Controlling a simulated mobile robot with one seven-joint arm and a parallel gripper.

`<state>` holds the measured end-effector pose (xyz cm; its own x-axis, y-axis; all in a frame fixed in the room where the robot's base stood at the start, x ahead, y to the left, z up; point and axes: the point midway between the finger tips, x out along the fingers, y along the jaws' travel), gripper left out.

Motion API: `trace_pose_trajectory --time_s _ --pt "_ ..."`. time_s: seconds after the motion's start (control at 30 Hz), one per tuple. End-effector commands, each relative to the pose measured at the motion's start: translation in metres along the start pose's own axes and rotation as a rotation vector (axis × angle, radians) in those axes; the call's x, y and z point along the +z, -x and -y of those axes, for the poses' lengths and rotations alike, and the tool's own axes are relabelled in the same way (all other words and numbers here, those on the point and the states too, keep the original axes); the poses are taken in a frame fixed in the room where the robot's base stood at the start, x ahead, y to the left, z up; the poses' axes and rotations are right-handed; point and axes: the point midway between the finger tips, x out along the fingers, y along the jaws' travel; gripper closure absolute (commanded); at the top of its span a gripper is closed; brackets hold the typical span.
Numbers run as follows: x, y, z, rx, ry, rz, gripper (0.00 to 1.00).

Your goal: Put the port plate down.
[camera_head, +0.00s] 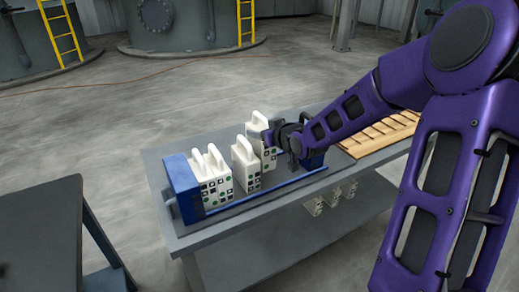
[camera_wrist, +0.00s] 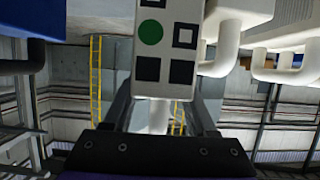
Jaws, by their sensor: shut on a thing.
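My gripper (camera_head: 284,138) is shut on a white plate (camera_head: 262,148) with a raised handle, which I take as the port plate. In the wrist view this plate (camera_wrist: 166,55) stands between the fingers and shows a green dot and black squares. It is upright over the blue filter press (camera_head: 182,188), to the right of another white plate (camera_head: 244,172). Whether its lower edge touches the press is not clear. More white plates (camera_head: 212,180) stand together at the press's left end. My arm hides part of the press's right end.
The press stands on a grey table (camera_head: 230,228). A slatted wooden rack (camera_head: 382,134) lies at the table's right end. White plate-like parts (camera_head: 330,196) show below the table's front edge. A dark table (camera_head: 40,235) stands at the left. Open floor lies behind.

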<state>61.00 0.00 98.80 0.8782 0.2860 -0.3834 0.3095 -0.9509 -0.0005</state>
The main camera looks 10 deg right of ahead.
Motion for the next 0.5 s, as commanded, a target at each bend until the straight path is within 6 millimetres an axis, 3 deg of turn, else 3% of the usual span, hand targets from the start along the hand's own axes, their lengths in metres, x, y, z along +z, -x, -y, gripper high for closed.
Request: trace_pose_trajectory --time_s 0.3,0.5 --pt "0.035 -0.015 0.000 0.000 0.000 0.000 1.00" --pt "0.034 -0.014 -0.001 0.002 0.001 -0.002 1.00"
